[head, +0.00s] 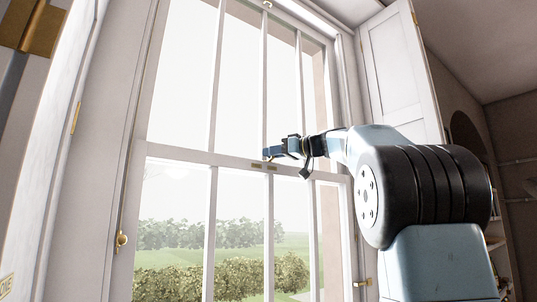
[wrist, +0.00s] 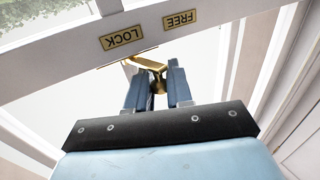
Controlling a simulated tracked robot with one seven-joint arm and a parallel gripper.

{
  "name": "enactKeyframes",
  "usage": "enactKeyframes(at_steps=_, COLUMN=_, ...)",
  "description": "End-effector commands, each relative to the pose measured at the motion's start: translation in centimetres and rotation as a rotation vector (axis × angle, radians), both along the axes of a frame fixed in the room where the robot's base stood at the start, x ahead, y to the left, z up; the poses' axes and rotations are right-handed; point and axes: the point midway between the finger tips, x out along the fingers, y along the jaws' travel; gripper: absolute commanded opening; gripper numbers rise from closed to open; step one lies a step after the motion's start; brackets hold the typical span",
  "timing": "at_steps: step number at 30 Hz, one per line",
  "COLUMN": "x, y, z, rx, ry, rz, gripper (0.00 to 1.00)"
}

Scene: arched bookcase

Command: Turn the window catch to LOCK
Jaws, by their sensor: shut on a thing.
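The brass window catch (wrist: 150,62) sits on the white meeting rail (wrist: 70,60) in the wrist view. Two small brass plates on the rail read LOCK (wrist: 122,38) and FREE (wrist: 180,19), upside down in this view. My gripper (wrist: 157,78) is shut on the catch's brass lever, with a blue finger on each side of it. The fingers partly hide the lever, so its exact angle is hard to tell. In the head view my gripper (head: 270,152) is at the middle rail of the window, and the catch is not clearly visible there.
The tall sash window (head: 240,90) has white vertical bars close around my gripper. A white shutter panel (head: 398,75) stands to the right. A brass knob (head: 121,239) is on the frame at lower left. Trees and lawn show outside.

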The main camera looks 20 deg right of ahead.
Motion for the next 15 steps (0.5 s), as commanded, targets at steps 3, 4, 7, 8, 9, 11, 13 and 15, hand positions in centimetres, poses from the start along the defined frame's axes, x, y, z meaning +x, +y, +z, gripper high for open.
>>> enactKeyframes(at_steps=3, x=0.2, y=-0.7, z=-0.1, rx=0.001, ry=0.001, rz=0.098, gripper=0.00)
enactKeyframes(at_steps=4, x=0.2, y=-0.8, z=-0.1, rx=0.000, ry=0.000, rz=0.121, gripper=0.00)
enactKeyframes(at_steps=7, x=0.2, y=-1.1, z=-0.1, rx=0.001, ry=0.001, rz=0.190, gripper=0.00)
enactKeyframes(at_steps=8, x=0.2, y=-1.2, z=-0.1, rx=0.001, ry=0.001, rz=0.209, gripper=0.00)
enactKeyframes(at_steps=9, x=0.2, y=-1.3, z=-0.1, rx=0.001, ry=0.001, rz=0.233, gripper=0.00)
enactKeyframes(at_steps=11, x=0.2, y=-1.4, z=0.0, rx=0.001, ry=0.000, rz=0.264, gripper=0.00)
enactKeyframes(at_steps=13, x=0.2, y=-1.6, z=0.0, rx=0.000, ry=0.000, rz=0.295, gripper=0.00)
enactKeyframes(at_steps=15, x=0.3, y=-1.7, z=-0.1, rx=0.000, ry=0.000, rz=0.321, gripper=0.00)
